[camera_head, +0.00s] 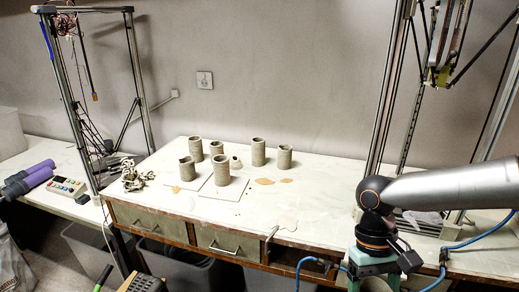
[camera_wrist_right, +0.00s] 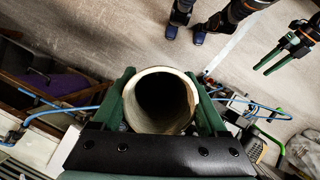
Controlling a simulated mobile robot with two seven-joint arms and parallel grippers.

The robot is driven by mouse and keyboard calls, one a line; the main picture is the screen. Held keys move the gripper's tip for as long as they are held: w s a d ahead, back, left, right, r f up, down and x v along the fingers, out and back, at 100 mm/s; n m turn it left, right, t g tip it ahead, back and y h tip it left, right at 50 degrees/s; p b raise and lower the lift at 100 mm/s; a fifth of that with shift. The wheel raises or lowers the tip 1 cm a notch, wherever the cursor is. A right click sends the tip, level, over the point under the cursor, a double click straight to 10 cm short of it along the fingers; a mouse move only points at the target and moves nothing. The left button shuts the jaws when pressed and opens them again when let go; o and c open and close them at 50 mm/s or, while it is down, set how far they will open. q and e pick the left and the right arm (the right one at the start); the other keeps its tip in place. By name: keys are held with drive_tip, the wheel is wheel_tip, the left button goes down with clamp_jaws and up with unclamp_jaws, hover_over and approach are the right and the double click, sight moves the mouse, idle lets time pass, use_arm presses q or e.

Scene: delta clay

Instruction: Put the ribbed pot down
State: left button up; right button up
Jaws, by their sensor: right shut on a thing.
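My right gripper (camera_wrist_right: 160,101) is shut on a round, hollow pot, taken to be the ribbed pot (camera_wrist_right: 187,84). In the right wrist view its pale rim and dark inside face the camera, between two green fingers. Its outer wall is mostly hidden, so I cannot see ribs. In the head view my right arm comes in from the right over the table's front right; the held pot is not visible there. My left gripper shows in the right wrist view (camera_wrist_right: 260,70), its two green fingers apart and empty, away from the pot.
Several grey-green pots stand on the white table (camera_head: 330,200), some on pale boards (camera_head: 205,207). A cord bundle (camera_head: 135,178) and metal-framed machines flank them. Flat clay scraps (camera_head: 265,181) lie near the pots. The table right of the pots is mostly clear. Bins (camera_head: 165,262) stand below.

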drive_tip(key=shift+w+a+m, duration=0.1)
drive_tip(key=shift+a+m, duration=0.4)
drive_tip(key=shift+m, duration=0.1)
drive_tip(key=d+r+m+y, duration=0.1)
drive_tip(key=d+r+m, duration=0.2)
drive_tip(key=d, duration=0.7)
drive_tip(key=d+r+m+y, duration=0.1)
drive_tip(key=d+r+m, duration=0.15)
drive_tip(key=d, duration=0.65)
drive_tip(key=s+d+f+m+t+y, duration=0.1)
drive_tip(key=s+d+f+m, duration=0.2)
drive_tip(key=s+d, duration=0.3)
drive_tip(key=shift+s+d+f+y, duration=0.15)
drive_tip(key=shift+s+f+y, duration=0.15)
drive_tip(key=shift+s+f, duration=0.6)
drive_tip(key=shift+s+r, duration=0.1)
drive_tip(key=shift+s, duration=0.05)
